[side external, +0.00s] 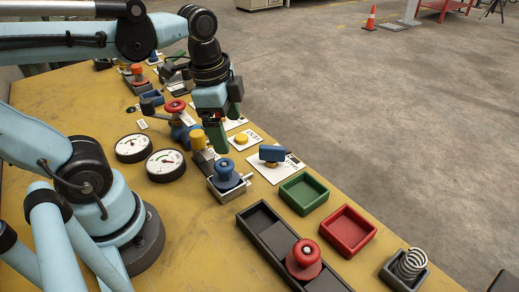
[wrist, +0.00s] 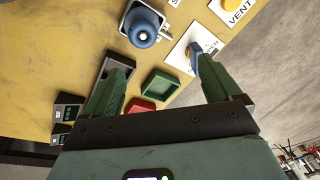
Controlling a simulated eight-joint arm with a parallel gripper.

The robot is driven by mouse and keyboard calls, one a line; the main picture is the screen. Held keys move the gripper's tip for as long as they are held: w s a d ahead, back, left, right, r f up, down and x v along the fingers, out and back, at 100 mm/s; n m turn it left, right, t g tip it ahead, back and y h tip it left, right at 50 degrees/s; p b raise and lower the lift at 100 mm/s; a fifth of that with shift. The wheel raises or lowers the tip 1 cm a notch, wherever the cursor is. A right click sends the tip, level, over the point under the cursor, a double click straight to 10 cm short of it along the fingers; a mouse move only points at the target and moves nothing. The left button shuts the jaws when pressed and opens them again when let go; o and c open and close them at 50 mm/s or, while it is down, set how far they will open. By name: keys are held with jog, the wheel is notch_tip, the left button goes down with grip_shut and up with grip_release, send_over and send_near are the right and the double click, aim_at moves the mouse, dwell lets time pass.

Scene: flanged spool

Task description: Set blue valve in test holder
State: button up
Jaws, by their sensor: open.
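The blue valve (side external: 226,171), a flanged spool with a round knob, stands upright in a grey metal holder (side external: 229,189). It appears seated there; its lower part is hidden. It also shows in the wrist view (wrist: 143,30), top centre, with the holder around it. My gripper (side external: 228,132) is above and behind the valve in the side view, apart from it. Its green fingers are spread and empty. In the wrist view my gripper (wrist: 158,58) has the valve beyond the fingertips, not between them.
A red spool (side external: 304,256) stands in a long dark tray (side external: 262,226). A green tray (side external: 304,193), a red tray (side external: 348,231) and a spring in a dark holder (side external: 408,272) stand along the table edge. A blue-handled lever (side external: 272,153) and a yellow button (side external: 241,139) are near the gripper. Gauges (side external: 166,164) stand left.

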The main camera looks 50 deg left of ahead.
jog(key=w+n+t, duration=0.1)
jog(key=n, duration=0.2)
jog(key=w+n+t, duration=0.1)
jog(key=n+t, duration=0.1)
jog(key=n, duration=0.1)
jog(key=w+f+n+t, duration=0.1)
jog(key=n+t, duration=0.1)
jog(key=n, duration=0.1)
jog(key=shift+w+f, duration=0.1)
jog(key=shift+w, duration=0.2)
